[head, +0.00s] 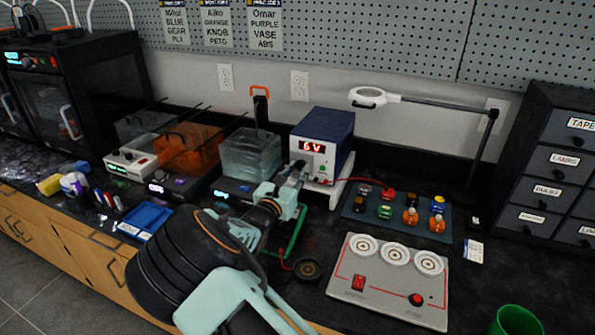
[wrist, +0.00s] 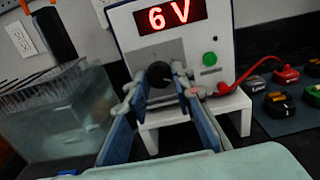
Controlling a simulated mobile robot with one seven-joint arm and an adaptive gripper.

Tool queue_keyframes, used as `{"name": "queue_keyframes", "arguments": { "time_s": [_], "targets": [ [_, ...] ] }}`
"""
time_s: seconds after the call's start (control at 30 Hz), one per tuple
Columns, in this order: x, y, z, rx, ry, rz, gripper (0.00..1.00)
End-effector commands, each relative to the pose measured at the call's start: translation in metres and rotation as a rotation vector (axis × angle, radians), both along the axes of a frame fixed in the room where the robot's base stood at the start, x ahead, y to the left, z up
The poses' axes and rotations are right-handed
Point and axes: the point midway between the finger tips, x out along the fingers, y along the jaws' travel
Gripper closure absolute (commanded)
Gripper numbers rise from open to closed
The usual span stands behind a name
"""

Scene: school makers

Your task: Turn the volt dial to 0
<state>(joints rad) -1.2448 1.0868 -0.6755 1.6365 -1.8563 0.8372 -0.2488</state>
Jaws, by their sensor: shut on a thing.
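The power supply (head: 325,130) is a blue box with a pale front, standing on a white riser (head: 340,186) on the bench. Its red display (wrist: 171,15) reads 6 V. The dark round volt dial (wrist: 160,74) is on its front, below the display. My gripper (wrist: 157,84) is shut on the dial, with one finger on each side of it. In the head view my gripper (head: 293,178) reaches the front of the supply and hides the dial. Any mark on the dial is too small to read.
A green button (wrist: 209,58) and a red lead (wrist: 245,73) are right of the dial. A clear tank (head: 250,153) stands left of the supply. A mat with several small coloured parts (head: 395,210) and a grey panel (head: 385,290) lie to the right.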

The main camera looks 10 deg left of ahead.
Motion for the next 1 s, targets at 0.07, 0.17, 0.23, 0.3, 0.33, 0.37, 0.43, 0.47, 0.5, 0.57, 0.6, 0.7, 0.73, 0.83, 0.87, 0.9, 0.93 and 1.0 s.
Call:
{"name": "queue_keyframes", "arguments": {
  "time_s": [0.07,0.17,0.23,0.3,0.33,0.37,0.43,0.47,0.5,0.57,0.6,0.7,0.73,0.83,0.87,0.9,0.93,1.0],
  "targets": [
    [-0.0001,-0.0001,0.0001,-0.003,0.000,0.000,1.00],
    [-0.0001,-0.0001,0.0006,-0.018,0.003,0.000,1.00],
    [-0.0002,-0.0001,0.0009,-0.036,0.006,0.000,1.00],
    [-0.0003,-0.0002,0.0014,-0.064,0.010,0.000,1.00],
    [-0.0003,-0.0003,0.0016,-0.078,0.013,0.000,1.00],
    [-0.0003,-0.0003,0.0019,-0.095,0.015,0.000,1.00],
    [-0.0004,-0.0005,0.0028,-0.140,0.021,0.000,1.00],
    [-0.0004,-0.0006,0.0031,-0.160,0.023,0.000,1.00],
    [-0.0003,-0.0008,0.0033,-0.192,0.028,-0.001,1.00],
    [-0.0002,-0.0010,0.0037,-0.243,0.035,-0.001,1.00],
    [-0.0001,-0.0010,0.0041,-0.279,0.040,-0.001,1.00],
    [-0.0002,-0.0012,0.0038,-0.372,0.054,0.000,1.00],
    [-0.0002,-0.0012,0.0037,-0.400,0.058,0.000,1.00],
    [-0.0004,-0.0015,0.0033,-0.495,0.071,0.000,1.00],
    [-0.0004,-0.0015,0.0031,-0.523,0.076,0.000,1.00],
    [-0.0004,-0.0016,0.0031,-0.561,0.080,0.000,1.00],
    [-0.0004,-0.0015,0.0032,-0.589,0.084,0.000,1.00],
    [-0.0005,-0.0014,0.0031,-0.655,0.094,0.000,1.00]
  ]
}}
